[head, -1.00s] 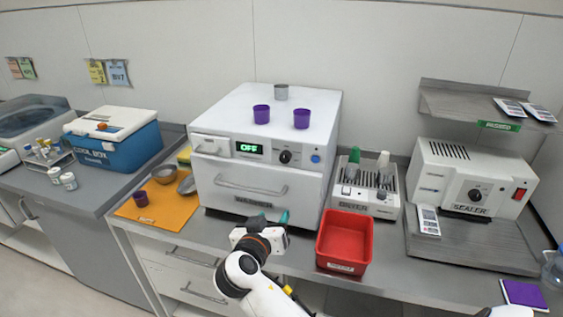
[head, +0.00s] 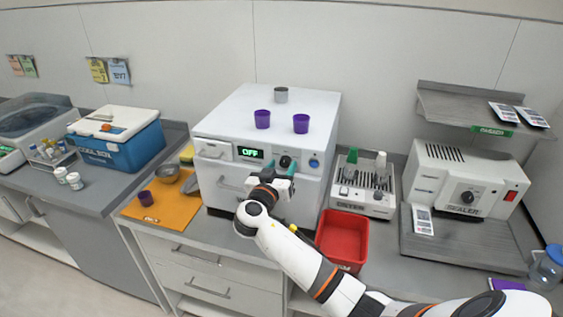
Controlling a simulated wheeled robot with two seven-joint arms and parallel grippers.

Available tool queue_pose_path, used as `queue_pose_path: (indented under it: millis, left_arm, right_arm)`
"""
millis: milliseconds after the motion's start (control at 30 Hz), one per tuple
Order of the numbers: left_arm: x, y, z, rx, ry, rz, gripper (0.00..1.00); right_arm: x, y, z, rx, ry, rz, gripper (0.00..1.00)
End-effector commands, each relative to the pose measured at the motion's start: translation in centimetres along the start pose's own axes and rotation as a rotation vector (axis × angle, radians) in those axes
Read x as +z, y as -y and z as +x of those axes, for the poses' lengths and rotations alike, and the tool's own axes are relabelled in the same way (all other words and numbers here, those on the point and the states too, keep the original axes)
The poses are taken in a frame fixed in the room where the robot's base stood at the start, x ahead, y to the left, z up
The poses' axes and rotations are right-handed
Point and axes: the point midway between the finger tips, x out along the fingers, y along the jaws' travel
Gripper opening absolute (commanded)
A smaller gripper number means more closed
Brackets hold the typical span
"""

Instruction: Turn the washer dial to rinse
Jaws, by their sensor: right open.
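The white washer (head: 215,128) stands on the counter in the middle of the head view. Its display (head: 250,153) reads OFF in green. The black dial (head: 285,161) sits right of the display, with a blue button (head: 314,163) to its right. My right gripper (head: 281,168) is open, its teal fingertips just below and in front of the dial. The dial's lower part is close to the fingertips; whether they touch it I cannot tell. My right wrist hides part of the washer door and its handle. My left gripper is not in view.
Purple cups (head: 301,123) and a grey cup (head: 281,95) stand on the washer. A red bin (head: 343,236) and a dryer (head: 362,187) are to its right.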

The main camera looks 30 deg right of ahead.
Motion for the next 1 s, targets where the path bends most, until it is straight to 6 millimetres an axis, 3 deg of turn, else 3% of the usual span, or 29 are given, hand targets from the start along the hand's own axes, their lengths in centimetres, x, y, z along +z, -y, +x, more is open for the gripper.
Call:
queue_pose_path:
  millis: [333, 633, 1000]
  left_arm:
    - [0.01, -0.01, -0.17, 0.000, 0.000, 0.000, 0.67]
    - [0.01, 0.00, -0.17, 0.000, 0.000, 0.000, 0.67]
    - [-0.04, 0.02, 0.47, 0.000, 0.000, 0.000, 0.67]
  right_arm:
    - [-0.03, -0.01, 0.47, 0.001, 0.000, 0.000, 0.49]
    - [-0.03, -0.01, 0.44, 0.000, 0.000, 0.000, 0.05]
    - [-0.23, -0.03, 0.41, -0.001, 0.004, -0.071, 0.05]
